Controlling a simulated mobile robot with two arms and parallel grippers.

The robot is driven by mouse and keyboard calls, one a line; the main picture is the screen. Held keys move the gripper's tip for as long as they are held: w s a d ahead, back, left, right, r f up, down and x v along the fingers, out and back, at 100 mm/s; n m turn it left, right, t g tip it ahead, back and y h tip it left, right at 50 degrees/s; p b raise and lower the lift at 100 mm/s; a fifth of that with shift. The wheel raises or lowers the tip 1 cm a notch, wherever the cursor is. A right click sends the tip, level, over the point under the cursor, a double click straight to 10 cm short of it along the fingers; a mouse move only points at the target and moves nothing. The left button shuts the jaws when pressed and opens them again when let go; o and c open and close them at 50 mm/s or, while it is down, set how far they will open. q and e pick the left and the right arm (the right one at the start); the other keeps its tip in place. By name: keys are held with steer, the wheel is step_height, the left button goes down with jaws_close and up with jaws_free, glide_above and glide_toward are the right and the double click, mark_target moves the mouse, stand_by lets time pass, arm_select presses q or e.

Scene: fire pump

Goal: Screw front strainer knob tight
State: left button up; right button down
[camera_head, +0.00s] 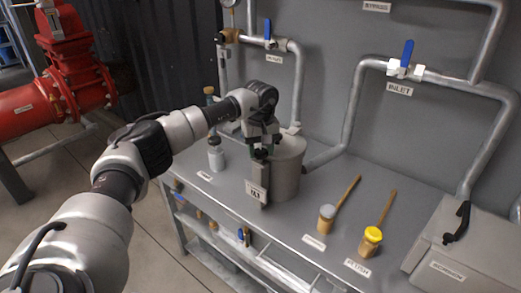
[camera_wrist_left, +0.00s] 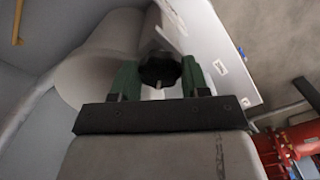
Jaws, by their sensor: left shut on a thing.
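The strainer (camera_head: 286,170) is a grey cylindrical pot on the bench, with a flat bracket and label at its front. The front knob is a black lobed knob, seen in the left wrist view (camera_wrist_left: 159,69) between green fingers. My left gripper (camera_head: 262,152) is at the top front of the strainer. In the left wrist view my left gripper (camera_wrist_left: 158,75) has a finger on each side of the knob and is shut on it. In the head view the gripper hides the knob. My right gripper is in neither view.
A white bottle (camera_head: 216,158) stands left of the strainer. A grey box (camera_head: 468,255) with a black handle sits at the right. Pipes with blue-handled valves (camera_head: 406,60) run behind.

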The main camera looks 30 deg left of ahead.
mark_target(260, 151)
arm_select(q)
steer(key=shift+r+m, duration=0.15)
steer(key=shift+m, duration=1.85)
steer(key=o, duration=0.9)
step_height(260, 151, up, 11)
steer(key=shift+f+b, duration=0.15)
steer(key=shift+b, duration=0.7)
